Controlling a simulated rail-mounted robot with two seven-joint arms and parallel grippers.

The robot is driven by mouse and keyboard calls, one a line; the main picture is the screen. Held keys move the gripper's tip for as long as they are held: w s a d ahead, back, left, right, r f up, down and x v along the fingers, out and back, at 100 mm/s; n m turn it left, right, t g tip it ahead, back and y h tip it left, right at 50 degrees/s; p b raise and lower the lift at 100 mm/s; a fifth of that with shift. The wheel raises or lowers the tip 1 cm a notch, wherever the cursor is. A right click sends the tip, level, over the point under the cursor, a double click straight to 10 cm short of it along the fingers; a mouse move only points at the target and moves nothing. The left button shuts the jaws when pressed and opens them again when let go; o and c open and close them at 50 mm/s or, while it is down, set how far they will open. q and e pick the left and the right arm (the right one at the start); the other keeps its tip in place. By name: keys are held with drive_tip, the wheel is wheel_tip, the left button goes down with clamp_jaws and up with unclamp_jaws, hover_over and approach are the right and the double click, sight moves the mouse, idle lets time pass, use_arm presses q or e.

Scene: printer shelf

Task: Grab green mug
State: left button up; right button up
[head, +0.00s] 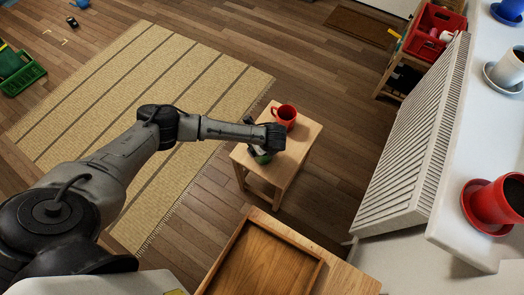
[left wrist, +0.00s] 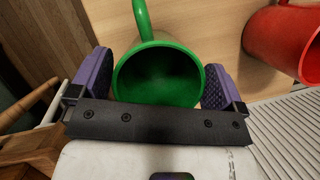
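A green mug (left wrist: 157,78) stands on a small wooden stool (head: 301,140). In the left wrist view I look into its open mouth, with its handle at the top. In the head view the green mug (head: 262,158) is mostly hidden under my left gripper (head: 258,152). In the left wrist view the purple-padded fingers of my left gripper (left wrist: 158,85) are spread wide, one on each side of the mug. They are very close to its sides; I cannot tell whether they touch it. My right gripper is not in view.
A red mug (head: 285,116) stands on the same stool, and also shows in the left wrist view (left wrist: 284,42). A white radiator (head: 415,145) is to the right. A wooden tray (head: 262,262) is in front.

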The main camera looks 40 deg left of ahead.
use_arm(q)
drive_tip(key=c, duration=0.9)
drive_tip(key=shift+o, duration=0.2)
drive_tip(key=shift+r, duration=0.15)
